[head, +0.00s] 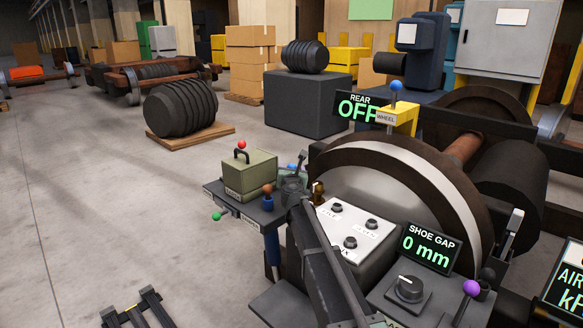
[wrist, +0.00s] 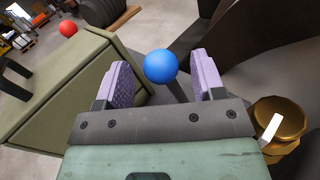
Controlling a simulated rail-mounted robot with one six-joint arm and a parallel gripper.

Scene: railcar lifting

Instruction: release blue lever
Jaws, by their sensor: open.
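A blue ball knob (wrist: 160,67) on a grey lever stem stands between the two purple finger pads of my gripper (wrist: 161,60) in the wrist view. The pads are apart, with a gap on each side of the knob, so my gripper is open around it and not touching it. In the head view a small bit of blue (head: 291,166) shows by my gripper (head: 298,167), mostly hidden by it. Another blue-knobbed lever (head: 396,86) stands upright on a yellow block labelled WHEEL, well away from my gripper.
A green box (wrist: 60,90) is close on the left, with a red knob (wrist: 68,28) beyond it. A brass part (wrist: 278,122) is close on the right.

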